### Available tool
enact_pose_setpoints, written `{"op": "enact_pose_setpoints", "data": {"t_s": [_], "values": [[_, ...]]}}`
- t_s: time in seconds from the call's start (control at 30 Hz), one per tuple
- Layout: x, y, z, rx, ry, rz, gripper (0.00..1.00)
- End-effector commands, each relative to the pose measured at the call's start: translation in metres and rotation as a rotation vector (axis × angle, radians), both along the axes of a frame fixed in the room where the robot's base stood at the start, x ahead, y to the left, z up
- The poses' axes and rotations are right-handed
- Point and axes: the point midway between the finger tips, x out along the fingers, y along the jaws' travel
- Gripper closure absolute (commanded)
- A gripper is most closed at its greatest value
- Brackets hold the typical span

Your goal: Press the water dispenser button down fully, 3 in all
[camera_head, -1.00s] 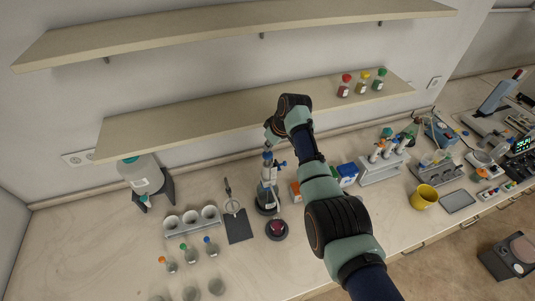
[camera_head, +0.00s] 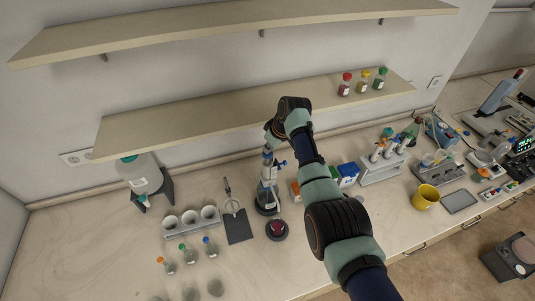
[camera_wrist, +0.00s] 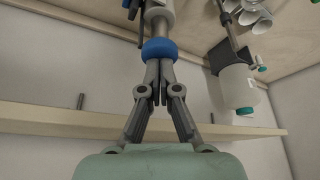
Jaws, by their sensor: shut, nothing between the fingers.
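The dispenser (camera_head: 268,187) looks like a slim upright grey-white unit with blue parts and a dark round base, mid-bench. My gripper (camera_head: 268,146) is directly above its top, pointing down. In the wrist view, which looks upside down, my gripper (camera_wrist: 159,72) has its fingers together with nothing between them. The fingertips are at the blue ring-like top (camera_wrist: 160,50) of the dispenser and appear to touch it. I cannot tell how far down the button is.
A dark round item with a red top (camera_head: 277,229) sits in front of the dispenser. The lower shelf (camera_head: 200,122) is close behind my wrist.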

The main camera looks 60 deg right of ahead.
Motion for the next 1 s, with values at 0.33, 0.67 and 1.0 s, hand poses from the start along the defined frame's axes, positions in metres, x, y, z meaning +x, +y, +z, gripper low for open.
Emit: {"op": "enact_pose_setpoints", "data": {"t_s": [0.33,0.67,1.0], "values": [[0.0,0.0,-0.011,0.001,0.002,0.0,1.0],[0.0,0.0,-0.021,0.001,0.002,0.0,1.0],[0.0,0.0,-0.031,0.001,0.002,0.0,1.0]]}}
